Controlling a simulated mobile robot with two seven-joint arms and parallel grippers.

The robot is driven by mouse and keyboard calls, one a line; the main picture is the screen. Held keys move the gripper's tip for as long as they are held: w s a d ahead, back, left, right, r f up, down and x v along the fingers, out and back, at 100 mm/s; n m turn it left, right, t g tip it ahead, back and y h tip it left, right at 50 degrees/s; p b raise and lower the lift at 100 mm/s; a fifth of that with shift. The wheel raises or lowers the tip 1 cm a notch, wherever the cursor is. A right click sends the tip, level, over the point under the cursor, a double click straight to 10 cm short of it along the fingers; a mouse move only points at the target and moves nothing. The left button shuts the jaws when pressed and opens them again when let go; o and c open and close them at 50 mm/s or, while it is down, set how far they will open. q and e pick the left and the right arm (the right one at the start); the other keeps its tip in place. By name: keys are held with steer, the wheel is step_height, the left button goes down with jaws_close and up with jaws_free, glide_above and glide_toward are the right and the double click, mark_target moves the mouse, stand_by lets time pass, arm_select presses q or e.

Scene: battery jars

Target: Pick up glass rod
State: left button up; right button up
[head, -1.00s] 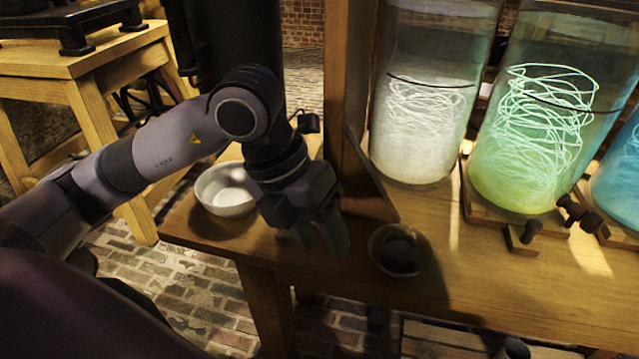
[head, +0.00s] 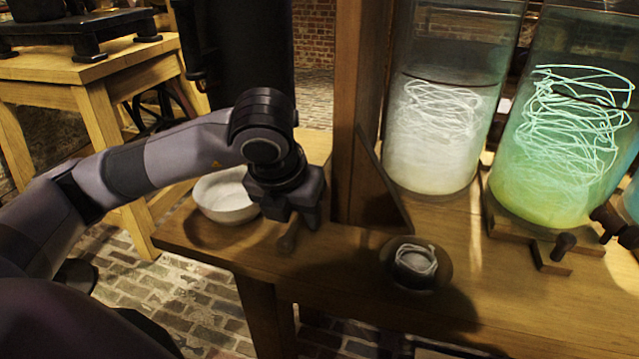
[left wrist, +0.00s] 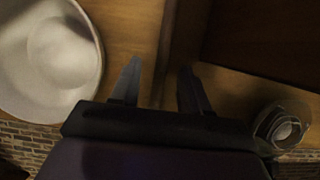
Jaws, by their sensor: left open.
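My left gripper (head: 297,232) is over the table's left end, pointing down, beside the white bowl (head: 226,196) and in front of the wooden post. In the left wrist view its two fingers (left wrist: 160,88) stand apart with nothing between them but wooden tabletop. The bowl also shows at the left of that view (left wrist: 45,60). I cannot make out a glass rod in either view. My right gripper is not in view.
A small round dish with a pale coil (head: 415,264) stands right of the gripper. A wooden post (head: 362,110) with a slanted brace rises behind the gripper. Glass jars, one whitish (head: 438,130) and one green (head: 575,130), stand to the right. The table's front edge is close.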

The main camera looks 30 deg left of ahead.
arm_select(q)
steer(key=shift+c, duration=0.4)
jaws_close()
steer(key=shift+r, duration=0.1)
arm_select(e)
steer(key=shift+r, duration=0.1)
